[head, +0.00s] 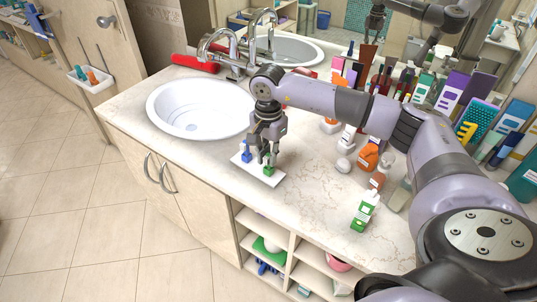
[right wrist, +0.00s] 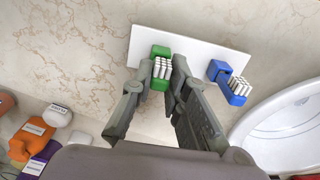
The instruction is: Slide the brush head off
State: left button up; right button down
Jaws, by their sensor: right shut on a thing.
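A white plate (head: 259,168) lies on the marble counter near its front edge; it also shows in the right wrist view (right wrist: 205,51). A green brush head (right wrist: 160,53) with white bristles and a blue brush head (right wrist: 219,72) with white bristles stand on it, apart from each other. In the head view, the green one (head: 268,171) is on the right and the blue one (head: 247,154) on the left. My right gripper (right wrist: 163,74) points down over the plate, its fingers shut on the green brush head. What lies under the heads is hidden. My left gripper is not in view.
A white sink (head: 200,107) with a tap is left of the plate. Bottles and boxes crowd the counter's right and back, including an orange bottle (head: 368,157) and a green-white box (head: 363,214). Open shelves (head: 265,228) lie below the front edge. Counter around the plate is clear.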

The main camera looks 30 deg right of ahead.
aim_at(268, 155)
jog(key=shift+r, duration=0.1)
jog(key=shift+r+p, duration=1.25)
jog(key=shift+r, duration=1)
